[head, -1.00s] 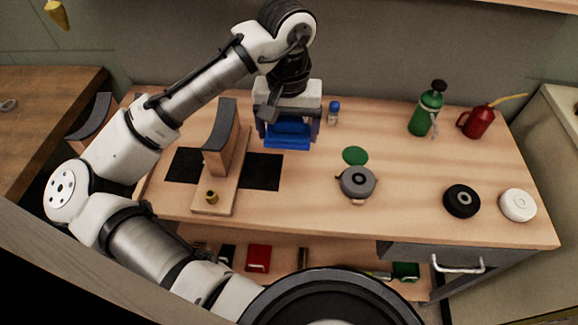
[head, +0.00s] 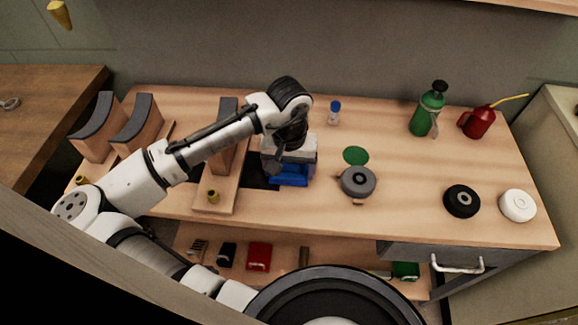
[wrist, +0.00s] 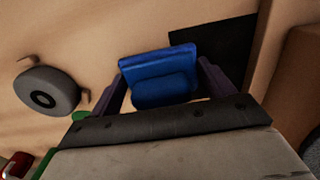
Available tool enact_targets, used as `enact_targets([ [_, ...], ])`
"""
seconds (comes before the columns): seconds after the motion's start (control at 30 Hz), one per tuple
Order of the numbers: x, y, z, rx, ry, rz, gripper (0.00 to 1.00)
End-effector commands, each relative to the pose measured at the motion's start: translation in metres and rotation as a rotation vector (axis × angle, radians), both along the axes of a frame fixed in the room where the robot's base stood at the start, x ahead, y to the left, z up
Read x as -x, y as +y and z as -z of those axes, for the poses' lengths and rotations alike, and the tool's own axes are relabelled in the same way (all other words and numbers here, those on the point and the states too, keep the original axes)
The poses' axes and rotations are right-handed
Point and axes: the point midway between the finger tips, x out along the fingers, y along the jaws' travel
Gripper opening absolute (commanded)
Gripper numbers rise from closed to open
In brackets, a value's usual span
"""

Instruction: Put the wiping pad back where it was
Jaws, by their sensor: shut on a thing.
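The wiping pad, a blue block with a rounded raised part (wrist: 160,75), is between the two purple fingers of my gripper (wrist: 164,84) in the wrist view. In the head view the blue pad (head: 290,177) shows beneath my gripper (head: 290,165), low over the wooden bench or touching it; I cannot tell which. My gripper is shut on the pad. The pad is beside a black mat (head: 259,174), which lies to its left in the head view. The mat also shows in the wrist view (wrist: 225,48), partly hidden behind the pad and finger.
A wooden stand with a curved dark top (head: 224,155) is close left of my gripper. A grey round tool (head: 357,182) and green disc (head: 355,155) lie to the right. A blue-capped bottle (head: 334,112) stands behind.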

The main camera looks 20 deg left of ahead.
Motion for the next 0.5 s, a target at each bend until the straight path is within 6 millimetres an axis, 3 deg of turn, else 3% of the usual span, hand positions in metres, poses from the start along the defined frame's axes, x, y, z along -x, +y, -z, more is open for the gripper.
enact_targets([
  [0.17, 0.0000, -0.0001, 0.0029, 0.001, 0.000, 0.000, 0.63],
  [0.2, 0.0000, 0.0000, 0.0033, 0.000, 0.000, 0.000, 0.82],
  [0.33, 0.0001, 0.0002, 0.0024, 0.000, 0.000, 0.000, 0.99],
  [0.5, 0.0001, 0.0002, 0.0023, 0.000, 0.000, 0.000, 1.00],
])
